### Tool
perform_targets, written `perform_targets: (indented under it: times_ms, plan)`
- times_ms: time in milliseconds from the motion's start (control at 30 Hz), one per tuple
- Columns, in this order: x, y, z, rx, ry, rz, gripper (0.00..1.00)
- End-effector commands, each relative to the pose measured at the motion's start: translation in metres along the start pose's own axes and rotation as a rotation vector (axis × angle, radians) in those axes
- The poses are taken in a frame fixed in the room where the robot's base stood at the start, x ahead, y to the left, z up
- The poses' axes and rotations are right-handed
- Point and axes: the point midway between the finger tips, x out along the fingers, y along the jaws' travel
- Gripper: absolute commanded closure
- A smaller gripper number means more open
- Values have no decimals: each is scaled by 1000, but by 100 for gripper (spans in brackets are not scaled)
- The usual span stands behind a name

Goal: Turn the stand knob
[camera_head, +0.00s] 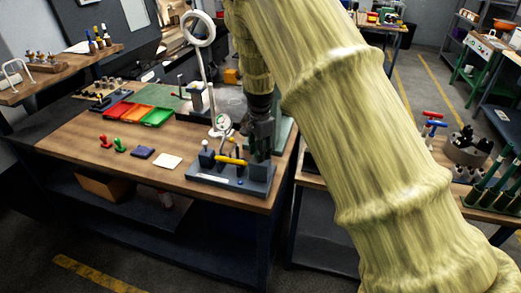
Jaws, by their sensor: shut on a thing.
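A small grey stand (235,183) sits near the front right edge of the wooden bench. It carries a yellow bar (231,161) and a blue block with a pale top (207,154) at its left end. My gripper (261,152) points down at the right end of the stand, just right of the yellow bar. It is shut on what appears to be the stand knob. The fingers hide the knob, so its angle cannot be told. A round dial gauge (222,124) shows just behind the stand, to the left of my gripper.
A white ring lamp (198,30) on a thin post rises behind the stand. Red, orange and green trays (137,114) lie at the left. A cream pad (168,161), a dark blue box (143,152) and red and green handles lie on the bench (75,140). My arm covers the right.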

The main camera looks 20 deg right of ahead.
Motion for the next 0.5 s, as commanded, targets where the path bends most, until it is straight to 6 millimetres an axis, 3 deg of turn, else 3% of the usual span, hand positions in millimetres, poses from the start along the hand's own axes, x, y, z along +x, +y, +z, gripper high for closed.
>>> perform_targets:
  times_ms: [500]
  plan:
    - [-2,-1,-1,289,2,-3,88]
